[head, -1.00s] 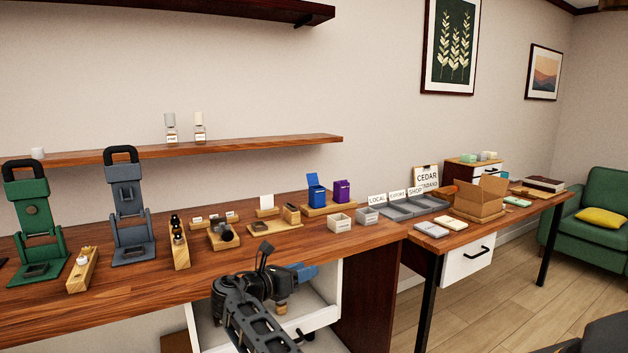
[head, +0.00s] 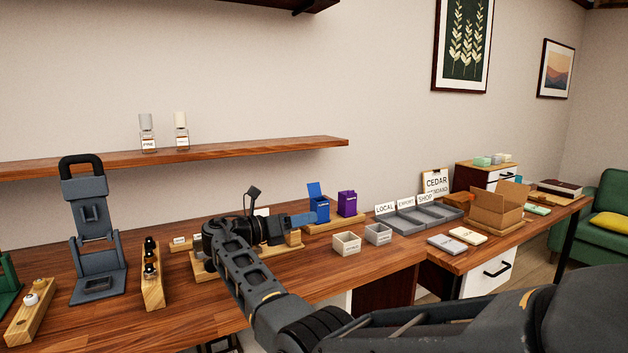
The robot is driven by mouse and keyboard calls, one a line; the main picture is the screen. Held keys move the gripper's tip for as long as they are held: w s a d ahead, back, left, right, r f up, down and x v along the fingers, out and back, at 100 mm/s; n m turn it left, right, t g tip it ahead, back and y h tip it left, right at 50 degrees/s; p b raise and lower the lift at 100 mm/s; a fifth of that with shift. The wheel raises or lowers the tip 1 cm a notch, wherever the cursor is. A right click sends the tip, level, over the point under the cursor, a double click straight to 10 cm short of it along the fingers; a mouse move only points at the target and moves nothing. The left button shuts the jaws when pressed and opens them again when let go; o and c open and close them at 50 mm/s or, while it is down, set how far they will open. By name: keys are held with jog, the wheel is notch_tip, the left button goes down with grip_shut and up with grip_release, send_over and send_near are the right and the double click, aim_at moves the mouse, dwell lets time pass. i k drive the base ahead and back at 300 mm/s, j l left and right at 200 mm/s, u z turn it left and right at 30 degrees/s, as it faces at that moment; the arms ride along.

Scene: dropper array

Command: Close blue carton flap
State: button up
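The blue carton (head: 322,212) stands on a wooden tray toward the back of the workbench. Its blue flap (head: 314,190) sticks up, so the carton is open at the top. A purple carton (head: 347,204) stands just to its right and looks shut. My gripper (head: 313,218) reaches in from the left. Its blue-grey fingers point right, and their tips are at or just in front of the blue carton's lower left side in the picture. I cannot tell whether they touch it. The finger gap is not visible, and I see nothing held.
My arm covers part of the wooden holders on the left. A grey dropper press (head: 97,270) and a bottle rack (head: 152,285) stand further left. A shelf (head: 230,150) runs above.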

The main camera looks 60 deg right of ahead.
aim_at(314, 190)
jog(key=i+l, duration=0.2)
jog(key=l, duration=0.2)
jog(key=i+l, duration=0.15)
jog(key=l, duration=0.2)
jog(key=i+l, duration=0.2)
jog(key=l, duration=0.2)
